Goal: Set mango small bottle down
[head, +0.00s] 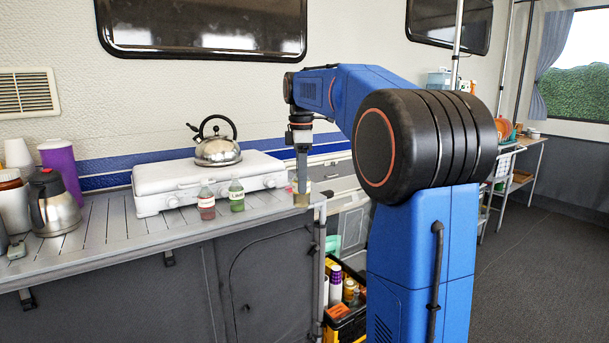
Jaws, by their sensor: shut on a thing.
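The mango small bottle (301,199), yellowish with a pale label, is at the right end of the slatted counter (105,242). My gripper (301,178) points straight down and is shut on it. The fingers and the bottle's top overlap, so the cap is hidden. The bottle looks upright, with its base at about counter height; I cannot tell whether it touches the surface. A red small bottle (206,206) and a green small bottle (237,198) stand upright on the counter to its left.
A white stove (165,187) with a steel kettle (218,150) stands behind the bottles. A steel flask (56,208) and a purple cup (62,165) are at the far left. A box of goods (345,323) sits below the counter's right end. The counter's left-middle front is clear.

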